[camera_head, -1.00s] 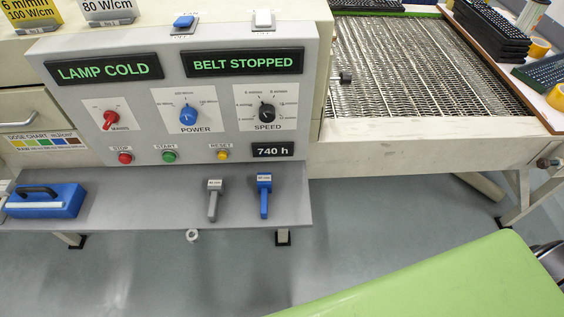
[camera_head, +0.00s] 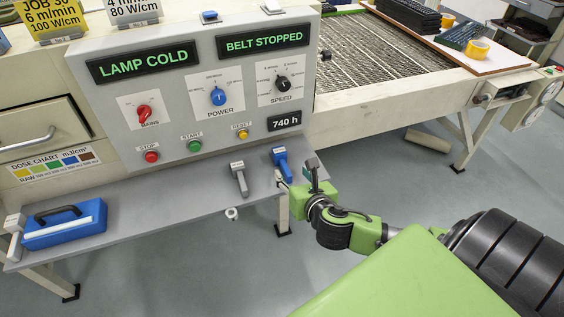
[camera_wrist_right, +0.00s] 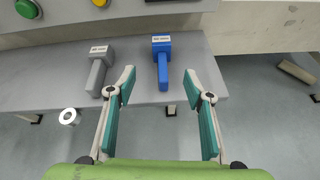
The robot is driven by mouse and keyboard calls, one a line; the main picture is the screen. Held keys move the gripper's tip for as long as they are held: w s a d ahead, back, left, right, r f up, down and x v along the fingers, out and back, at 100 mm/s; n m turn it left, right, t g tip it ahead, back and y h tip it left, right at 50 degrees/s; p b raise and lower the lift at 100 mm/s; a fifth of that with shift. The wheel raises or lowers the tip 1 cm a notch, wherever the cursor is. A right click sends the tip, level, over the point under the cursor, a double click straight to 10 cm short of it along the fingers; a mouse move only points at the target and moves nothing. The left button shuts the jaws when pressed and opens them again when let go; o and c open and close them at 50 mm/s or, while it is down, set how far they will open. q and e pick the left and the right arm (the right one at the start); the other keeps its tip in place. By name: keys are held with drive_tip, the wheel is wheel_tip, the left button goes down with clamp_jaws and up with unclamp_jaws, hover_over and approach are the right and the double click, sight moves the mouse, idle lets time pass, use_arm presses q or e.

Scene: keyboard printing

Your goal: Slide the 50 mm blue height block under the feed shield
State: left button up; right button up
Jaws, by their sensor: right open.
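The blue height block (camera_head: 282,163), a T-shaped piece with a handle and a small white label, lies near the right end of the grey shelf below the control panel. In the right wrist view the blue block (camera_wrist_right: 162,60) lies centred just beyond the fingertips, its handle pointing toward me. My right gripper (camera_wrist_right: 159,82) is open and empty, its fingers spread on either side of the handle's line. In the head view my right gripper (camera_head: 305,178) is just right of the block at the shelf's end. I cannot make out the feed shield. My left gripper is not in view.
A grey block (camera_head: 239,178) of similar shape lies left of the blue one. A blue handled case (camera_head: 64,228) sits at the shelf's left end. The mesh belt (camera_head: 375,55) runs behind, with a board (camera_head: 500,58) carrying keyboards and yellow tape rolls at its right.

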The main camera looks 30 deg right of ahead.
sight(281, 155)
drive_tip(key=shift+n+t, duration=0.4)
drive_tip(key=shift+n, duration=0.4)
drive_tip(key=x, duration=0.5)
drive_tip(key=r+x, duration=0.1)
drive_tip(key=x, duration=0.2)
drive_tip(key=shift+w+f, duration=0.1)
drive_tip(key=shift+w, duration=0.4)
drive_tip(key=shift+d+b+x, duration=0.2)
drive_tip(key=shift+x, duration=1.15)
drive_tip(key=shift+d+b+x, duration=0.15)
drive_tip(key=shift+b+x, duration=0.05)
drive_tip(key=shift+x, duration=1.15)
drive_tip(key=shift+s+f, duration=0.15)
drive_tip(key=shift+s, duration=0.05)
drive_tip(key=c, duration=1.2)
